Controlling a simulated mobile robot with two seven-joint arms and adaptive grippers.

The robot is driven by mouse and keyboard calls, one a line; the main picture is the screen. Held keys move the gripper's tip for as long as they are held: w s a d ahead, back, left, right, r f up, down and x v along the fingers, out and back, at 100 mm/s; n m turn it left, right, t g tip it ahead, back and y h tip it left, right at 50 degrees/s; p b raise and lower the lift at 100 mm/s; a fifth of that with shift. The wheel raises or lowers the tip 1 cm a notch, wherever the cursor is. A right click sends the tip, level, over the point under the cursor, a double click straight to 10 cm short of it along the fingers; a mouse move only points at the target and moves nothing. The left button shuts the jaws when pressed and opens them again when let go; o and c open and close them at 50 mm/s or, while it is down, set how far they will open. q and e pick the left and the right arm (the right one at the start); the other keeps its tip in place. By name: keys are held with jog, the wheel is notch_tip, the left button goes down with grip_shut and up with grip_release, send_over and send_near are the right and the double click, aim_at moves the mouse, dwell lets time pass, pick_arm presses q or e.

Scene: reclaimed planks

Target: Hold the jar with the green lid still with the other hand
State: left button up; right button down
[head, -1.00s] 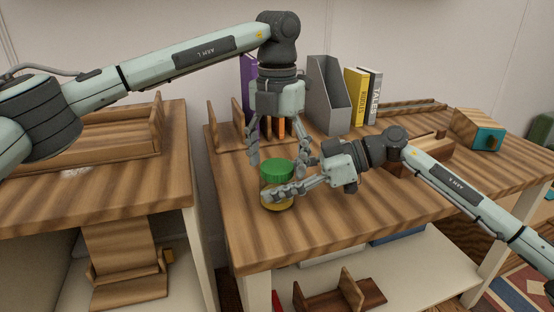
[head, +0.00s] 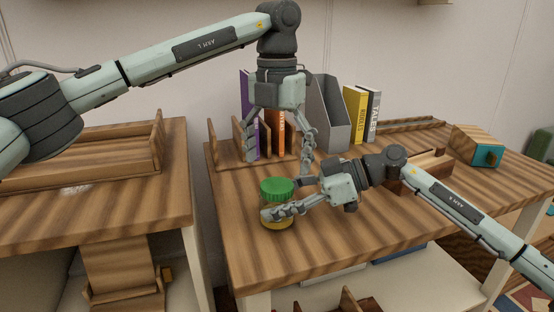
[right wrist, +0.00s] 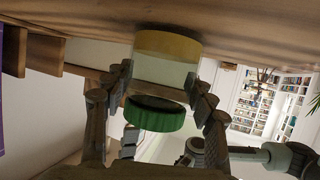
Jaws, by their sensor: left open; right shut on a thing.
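The jar with the green lid (head: 277,187) stands upright on the wooden table, near its front left edge. Its lower part is yellow. In the right wrist view the jar (right wrist: 158,68) appears upside down, its base at the wood and its lid (right wrist: 155,114) pointing down. My right gripper (head: 287,209) is shut on the jar's body below the lid, with a finger on each side. My left gripper (head: 276,160) points down above and slightly behind the lid. Its fingers are spread, empty and apart from the jar.
Behind my left gripper stand a wooden rack with an orange book (head: 281,134), a grey file holder (head: 330,115) and a yellow book (head: 355,113). A wood and teal box (head: 477,146) lies at the far right. A separate table (head: 95,205) stands left, across a gap.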

pick_arm(q)
jog(key=shift+o, duration=0.8)
notch_tip(320, 180, up, 12)
pick_arm(e)
jog(key=shift+c, duration=2.3)
grip_release()
